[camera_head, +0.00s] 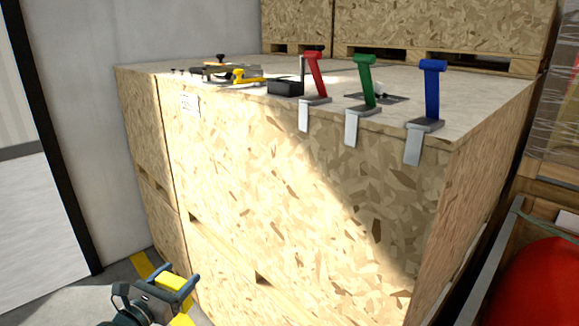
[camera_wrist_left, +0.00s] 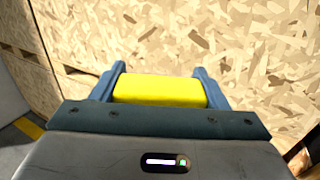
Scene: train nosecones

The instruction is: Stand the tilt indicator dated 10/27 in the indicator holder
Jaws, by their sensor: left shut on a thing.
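My left gripper (camera_head: 179,281) is low at the bottom left of the head view, in front of the crate and well below its top. It is shut on a yellow block (camera_wrist_left: 160,91), which fills the gap between the fingers in the left wrist view. No date or marking shows on the block, so I cannot tell whether it is the tilt indicator dated 10/27. No indicator holder can be made out for sure. A small black open box (camera_head: 286,88) stands on the crate top near its front edge. My right gripper is not in view.
A big chipboard crate (camera_head: 290,190) fills the middle. On its top stand red (camera_head: 315,78), green (camera_head: 364,82) and blue (camera_head: 432,90) handled clamps at the front edge, and a yellow tool (camera_head: 245,77) further left. A red object (camera_head: 540,285) lies at the lower right.

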